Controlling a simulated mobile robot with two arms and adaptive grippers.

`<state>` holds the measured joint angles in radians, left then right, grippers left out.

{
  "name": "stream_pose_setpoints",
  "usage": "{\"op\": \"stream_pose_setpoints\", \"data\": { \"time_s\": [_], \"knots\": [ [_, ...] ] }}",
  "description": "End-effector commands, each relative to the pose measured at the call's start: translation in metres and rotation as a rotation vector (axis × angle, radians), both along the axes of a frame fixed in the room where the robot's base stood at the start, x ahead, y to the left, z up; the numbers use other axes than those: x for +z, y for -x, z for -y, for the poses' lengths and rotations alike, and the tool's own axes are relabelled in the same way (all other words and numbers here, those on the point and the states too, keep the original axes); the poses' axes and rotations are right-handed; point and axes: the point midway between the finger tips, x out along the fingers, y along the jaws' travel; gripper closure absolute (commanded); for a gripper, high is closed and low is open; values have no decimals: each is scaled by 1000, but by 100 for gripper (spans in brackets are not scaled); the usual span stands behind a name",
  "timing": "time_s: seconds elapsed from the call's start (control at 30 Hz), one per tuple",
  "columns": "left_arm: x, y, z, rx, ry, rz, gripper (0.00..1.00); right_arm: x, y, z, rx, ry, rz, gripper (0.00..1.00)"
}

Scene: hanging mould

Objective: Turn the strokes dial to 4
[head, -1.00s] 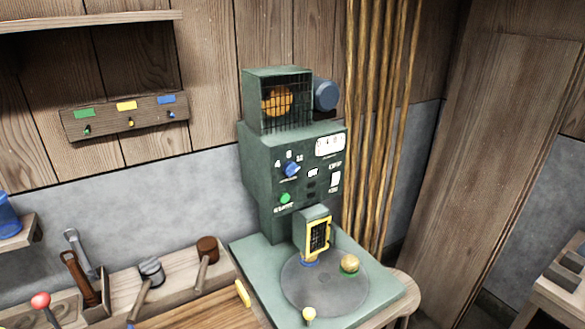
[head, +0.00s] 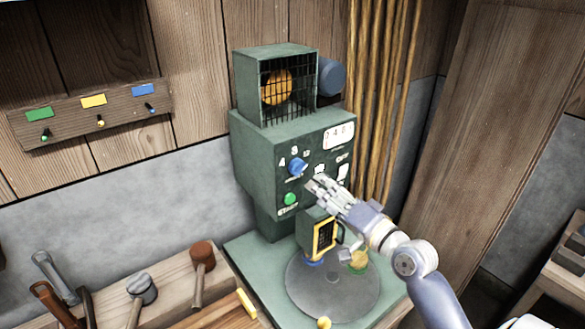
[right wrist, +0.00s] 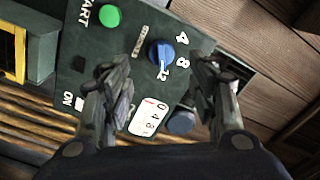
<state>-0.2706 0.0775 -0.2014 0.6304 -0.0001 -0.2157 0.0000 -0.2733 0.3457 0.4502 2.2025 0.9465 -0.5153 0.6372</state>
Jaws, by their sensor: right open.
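The strokes dial (head: 296,167) is a blue knob on the front of the green machine (head: 262,150), with the marks 4, 8 and 12 around it. In the right wrist view the dial (right wrist: 160,52) shows between and beyond the fingertips, with the 12 mark close to its edge. My right gripper (head: 316,184) is open and empty, just right of and below the dial in the head view. In the right wrist view the gripper (right wrist: 160,78) has its fingers spread, apart from the dial. My left gripper is not in view.
A green START button (head: 290,199) sits below the dial. A white counter (head: 339,135) is at the panel's upper right. A caged orange wheel (head: 277,87) tops the machine, and a round grey table (head: 350,297) lies below. Mallets (head: 203,257) stand in a rack at left.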

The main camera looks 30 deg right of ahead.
Motion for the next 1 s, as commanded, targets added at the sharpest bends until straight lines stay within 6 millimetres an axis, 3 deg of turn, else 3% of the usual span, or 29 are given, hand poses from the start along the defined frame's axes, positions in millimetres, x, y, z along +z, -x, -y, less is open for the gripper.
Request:
{"op": "stream_pose_setpoints", "data": {
  "time_s": [0.2,0.33,0.47,0.73,1.0],
  "knots": [
    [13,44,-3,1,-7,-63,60,4,-35,-3,0,-1,1,47],
    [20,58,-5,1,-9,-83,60,4,-58,-5,0,-1,1,47],
    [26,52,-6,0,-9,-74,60,3,-78,-7,1,1,0,47],
    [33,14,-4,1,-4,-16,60,0,-98,-8,0,2,-1,47],
    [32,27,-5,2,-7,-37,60,-1,-100,-9,1,3,-2,47]
  ]
}}
